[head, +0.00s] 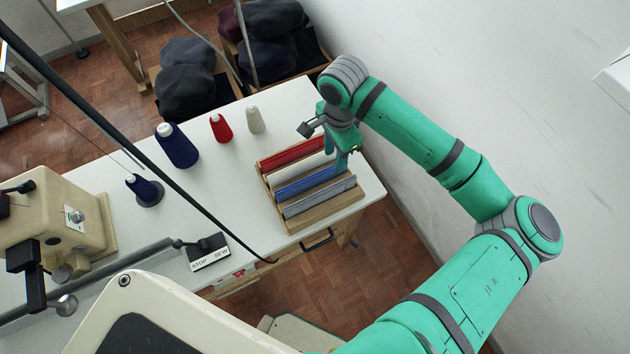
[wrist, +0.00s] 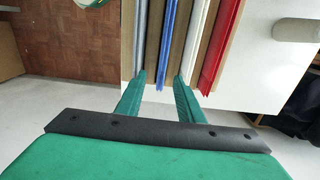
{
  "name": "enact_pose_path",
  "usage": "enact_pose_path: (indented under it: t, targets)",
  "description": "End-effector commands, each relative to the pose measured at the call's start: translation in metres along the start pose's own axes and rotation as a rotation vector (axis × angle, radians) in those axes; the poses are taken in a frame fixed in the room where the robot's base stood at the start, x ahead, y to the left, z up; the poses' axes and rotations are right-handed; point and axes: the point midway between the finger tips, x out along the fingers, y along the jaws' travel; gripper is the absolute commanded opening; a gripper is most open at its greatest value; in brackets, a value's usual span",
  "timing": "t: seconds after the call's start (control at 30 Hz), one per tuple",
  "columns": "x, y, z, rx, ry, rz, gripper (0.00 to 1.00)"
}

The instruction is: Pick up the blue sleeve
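The blue sleeve (head: 308,182) is a long flat strip in a wooden rack (head: 320,217), between the white sleeve (head: 292,171) and the grey sleeve (head: 318,199). In the wrist view the blue sleeve (wrist: 169,42) runs away from me, its near end in the gap between my fingers. My gripper (head: 342,162) is over the right end of the rack in the head view. In the wrist view its two fingers (wrist: 160,80) are apart, with nothing visibly clamped. I cannot tell whether a finger touches the sleeve.
The red sleeve (head: 291,153) is at the rack's far side. Navy (head: 177,147), red (head: 221,129) and cream (head: 256,121) thread cones stand left of the rack on the white table (head: 222,180). A sewing machine (head: 50,215) is further left. A wall (head: 480,70) is at right.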

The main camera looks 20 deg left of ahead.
Motion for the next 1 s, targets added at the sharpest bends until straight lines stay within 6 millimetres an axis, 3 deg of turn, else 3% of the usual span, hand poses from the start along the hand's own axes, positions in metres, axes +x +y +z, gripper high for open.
enact_pose_path:
  t: [0.1, 0.37, 0.63, 0.97, 1.0]
  targets:
    - [0.015, -0.002, 0.003, -0.005, -0.001, 0.001, 0.34]
    - [0.033, 0.001, 0.0, 0.003, 0.0, 0.0, 0.34]
    - [0.068, 0.0, 0.001, 0.007, -0.001, -0.001, 0.34]
    - [0.074, -0.001, 0.002, 0.004, -0.001, -0.002, 0.34]
    - [0.074, -0.001, 0.003, 0.003, -0.001, -0.002, 0.25]
